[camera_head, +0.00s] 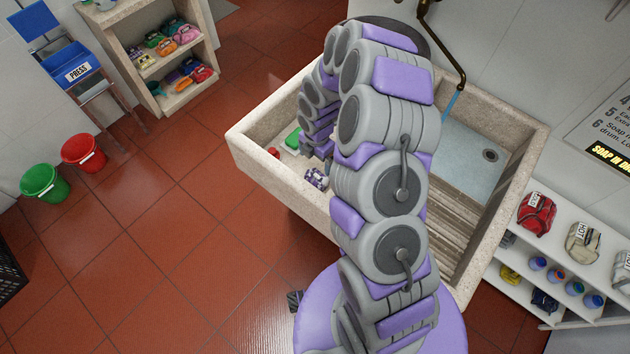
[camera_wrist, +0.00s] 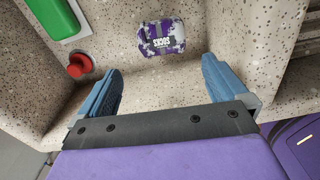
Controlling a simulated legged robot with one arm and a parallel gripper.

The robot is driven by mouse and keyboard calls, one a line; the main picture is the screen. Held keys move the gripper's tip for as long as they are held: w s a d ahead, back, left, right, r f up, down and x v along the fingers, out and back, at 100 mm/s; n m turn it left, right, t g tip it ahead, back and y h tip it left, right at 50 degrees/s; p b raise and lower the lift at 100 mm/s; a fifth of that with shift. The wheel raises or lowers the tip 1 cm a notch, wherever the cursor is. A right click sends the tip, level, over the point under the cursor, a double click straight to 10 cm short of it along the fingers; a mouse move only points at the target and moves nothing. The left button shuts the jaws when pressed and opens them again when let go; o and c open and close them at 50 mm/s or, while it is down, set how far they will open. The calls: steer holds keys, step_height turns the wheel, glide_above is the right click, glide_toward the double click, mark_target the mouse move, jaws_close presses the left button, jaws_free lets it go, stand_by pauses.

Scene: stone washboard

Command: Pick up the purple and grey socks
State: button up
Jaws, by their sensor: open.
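The purple and grey socks (camera_wrist: 162,38) are a small patterned bundle with a "SOCKS" label. They lie on the speckled stone surface of the sink, at the upper middle of the wrist view. In the head view the socks (camera_head: 316,178) show just left of my arm, inside the sink's near-left part. My gripper (camera_wrist: 160,80) is open and empty, with its two blue fingers spread apart. The socks are ahead of the fingertips, roughly centred between them and not touched. In the head view my arm hides the gripper.
The stone sink (camera_head: 255,155) has raised walls. A green block (camera_wrist: 52,14) and a red knob-like item (camera_wrist: 80,65) sit left of the socks. Water runs from a tap (camera_head: 462,78) on the far side. Shelves with bundles stand left and right. Two buckets (camera_head: 84,153) stand on the floor.

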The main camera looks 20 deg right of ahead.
steer(key=b, duration=0.1)
glide_above(317, 176)
steer(key=f, duration=0.5)
steer(key=shift+s+d+f, duration=0.1)
steer(key=shift+d+f, duration=0.2)
steer(key=shift+f, duration=0.05)
steer(key=shift+a+f, duration=0.55)
steer(key=shift+f, duration=0.35)
steer(key=shift+a+f+b, duration=0.35)
steer(key=shift+f+b, duration=0.05)
steer(key=shift+f, duration=0.05)
steer(key=f, duration=0.1)
steer(key=d+f+b, duration=0.1)
steer(key=f, duration=0.2)
steer(key=shift+d+f, duration=0.25)
steer(key=shift+a+r, duration=0.1)
steer(key=shift+a, duration=0.45)
steer(key=c, duration=0.3)
steer(key=shift+d, duration=0.4)
steer(key=c, duration=0.6)
